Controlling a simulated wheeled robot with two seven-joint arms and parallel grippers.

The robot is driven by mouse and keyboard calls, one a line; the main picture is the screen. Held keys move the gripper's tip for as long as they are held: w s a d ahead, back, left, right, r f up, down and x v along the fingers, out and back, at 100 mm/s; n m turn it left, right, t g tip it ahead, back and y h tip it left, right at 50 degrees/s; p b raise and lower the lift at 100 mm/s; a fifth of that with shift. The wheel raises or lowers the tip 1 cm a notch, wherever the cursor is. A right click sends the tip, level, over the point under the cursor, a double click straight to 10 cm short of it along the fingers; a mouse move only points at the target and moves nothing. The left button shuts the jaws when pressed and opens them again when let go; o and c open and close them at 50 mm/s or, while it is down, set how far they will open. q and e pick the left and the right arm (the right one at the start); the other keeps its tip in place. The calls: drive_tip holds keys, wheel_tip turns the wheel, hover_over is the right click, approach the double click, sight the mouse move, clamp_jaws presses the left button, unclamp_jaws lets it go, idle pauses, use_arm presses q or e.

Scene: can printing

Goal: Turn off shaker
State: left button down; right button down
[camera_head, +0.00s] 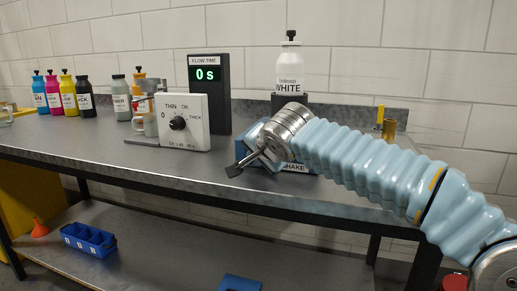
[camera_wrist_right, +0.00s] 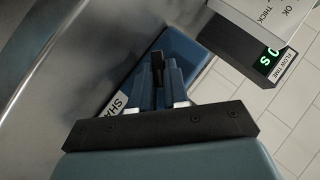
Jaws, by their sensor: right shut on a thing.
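The shaker (camera_head: 303,157) is a blue box with a "SHAKE" label on the bench. My right arm hides much of it. A white bottle labelled "WHITE" (camera_head: 289,69) stands upright above it, on a dark holder. My right gripper (camera_head: 240,166) is low at the shaker's left front, near the bench edge. In the right wrist view the gripper (camera_wrist_right: 158,75) has its fingers close together on a small dark piece (camera_wrist_right: 157,58) in front of the blue shaker (camera_wrist_right: 187,50). I cannot tell which part that piece is. My left gripper is out of view.
A flow-time display (camera_head: 208,92) reads 0 s. A white dial box (camera_head: 183,122) stands in front of it. Several ink bottles stand at the back left, with a brass cup (camera_head: 389,129) at the right. The front bench left of my gripper is clear.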

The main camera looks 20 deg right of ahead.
drive_tip(key=shift+a+r+n+g+h+p, duration=0.15)
drive_tip(key=shift+a+n+g+h+p, duration=0.15)
drive_tip(key=shift+n+g+h+p, duration=0.25)
drive_tip(key=shift+w+a+n+g+h+p, duration=0.1)
drive_tip(key=shift+n+g+h+p, duration=0.25)
drive_tip(key=shift+g+h+p, duration=0.15)
drive_tip(key=n+g+h, duration=0.2)
drive_tip(key=h, duration=0.1)
drive_tip(key=shift+w+a, duration=0.2)
drive_tip(key=shift+f, duration=0.2)
drive_tip(key=c, duration=1.1)
unclamp_jaws()
drive_tip(key=shift+c, duration=0.2)
drive_tip(key=shift+r, duration=0.1)
drive_tip(key=shift+s+a+r, duration=0.15)
drive_tip(key=shift+s+r, duration=0.1)
drive_tip(key=shift+r, duration=0.2)
drive_tip(key=v, duration=1.2)
drive_tip(key=shift+s+a+r, duration=0.15)
drive_tip(key=shift+a+r, duration=0.1)
drive_tip(key=shift+a, duration=0.05)
